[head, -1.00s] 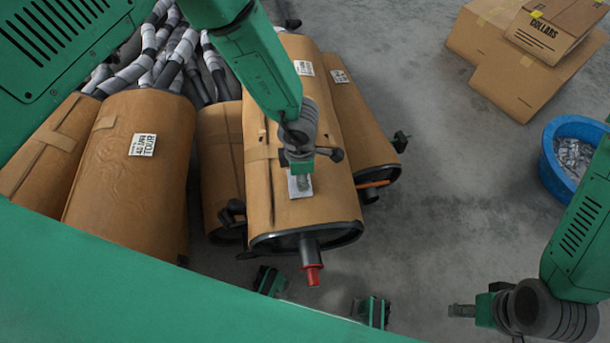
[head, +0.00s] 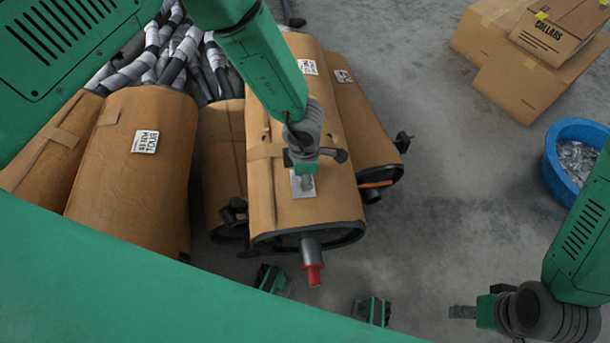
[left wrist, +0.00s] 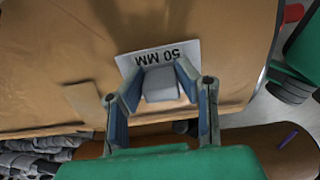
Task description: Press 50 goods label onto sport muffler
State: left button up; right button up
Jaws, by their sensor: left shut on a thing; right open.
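The brown-wrapped muffler (head: 320,205) under my left arm has a red-capped pipe at its near end. A white label (head: 309,192) lies against its wrap near that end. In the left wrist view the label (left wrist: 185,48) reads "50 MM" upside down and appears flat on the wrap; I cannot tell whether it is fully stuck. My left gripper (head: 302,183) is over the label, its fingers shut on a small grey block (left wrist: 160,85) at the label's middle. The block covers part of the label. My right gripper (head: 463,312) is open and empty at lower right, away from the mufflers.
Other wrapped mufflers (head: 130,180) lie to the left, one labelled "TOUR", and another (head: 362,135) lies close on the right. Wrapped pipes crowd behind. Cardboard boxes (head: 510,75) and a blue tub (head: 560,165) stand at right. The grey floor (head: 450,180) between is clear.

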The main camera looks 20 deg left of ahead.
pick_arm(q)
jog(key=shift+d+r+p, duration=0.3)
jog(key=shift+r+p, duration=0.1)
jog(key=shift+r, duration=0.1)
jog(key=shift+a+f, duration=0.15)
jog(key=shift+a, duration=0.1)
jog(key=shift+d+f+b, duration=0.15)
jog(key=shift+f+b, duration=0.2)
jog(key=shift+f, duration=0.1)
jog(key=shift+r, duration=0.15)
dwell(0.5)
jog(key=shift+r+p, duration=3.3)
jog(key=shift+r, duration=0.1)
